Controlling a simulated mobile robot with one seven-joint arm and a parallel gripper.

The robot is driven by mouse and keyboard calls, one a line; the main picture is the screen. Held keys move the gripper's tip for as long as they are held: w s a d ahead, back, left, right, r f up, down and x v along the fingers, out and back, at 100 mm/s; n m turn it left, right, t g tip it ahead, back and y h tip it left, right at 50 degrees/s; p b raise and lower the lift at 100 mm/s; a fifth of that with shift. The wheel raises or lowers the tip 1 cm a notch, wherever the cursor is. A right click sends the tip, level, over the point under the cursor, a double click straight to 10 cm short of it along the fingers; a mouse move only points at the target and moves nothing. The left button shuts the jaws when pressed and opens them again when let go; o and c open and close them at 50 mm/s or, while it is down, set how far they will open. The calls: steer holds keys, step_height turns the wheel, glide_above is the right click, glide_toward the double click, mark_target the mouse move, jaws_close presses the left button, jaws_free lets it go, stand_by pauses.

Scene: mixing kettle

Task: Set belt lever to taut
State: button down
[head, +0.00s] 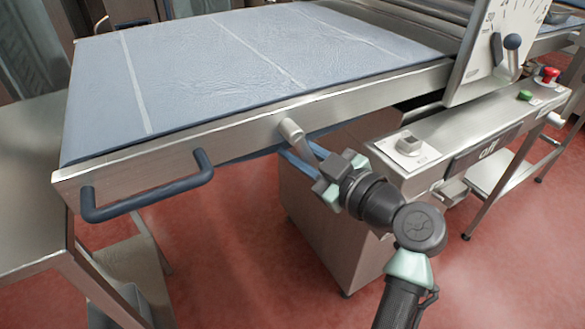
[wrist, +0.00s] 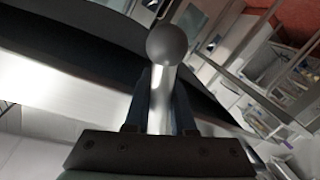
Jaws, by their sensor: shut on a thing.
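The belt lever (head: 291,130) is a short grey metal rod on the front side rail of the belt table. In the head view its rounded end shows at the rail and its rod slants down to the right into my gripper (head: 304,158). In the wrist view the lever's round grey knob (wrist: 167,45) sits beyond the fingertips, and its shaft runs between my two dark fingers (wrist: 160,110). My gripper is shut on the lever. The part of the lever inside the gripper is hidden in the head view.
The blue-grey belt (head: 240,60) lies on the steel table. A dark handle (head: 150,195) juts from the rail at left. A control box with a switch (head: 408,144), a green button (head: 525,95) and a red button (head: 550,74) stands at right. A dial plate with a dark-knobbed lever (head: 512,42) rises above.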

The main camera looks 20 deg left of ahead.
steer(key=shift+w+d+n+b, duration=0.15)
steer(key=shift+n+b, duration=0.15)
steer(key=shift+b, duration=0.1)
steer(key=c, duration=0.8)
jaws_free()
steer(key=shift+o, duration=0.2)
steer(key=v, duration=1.3)
steer(key=shift+b, duration=0.4)
steer(key=shift+r, duration=0.15)
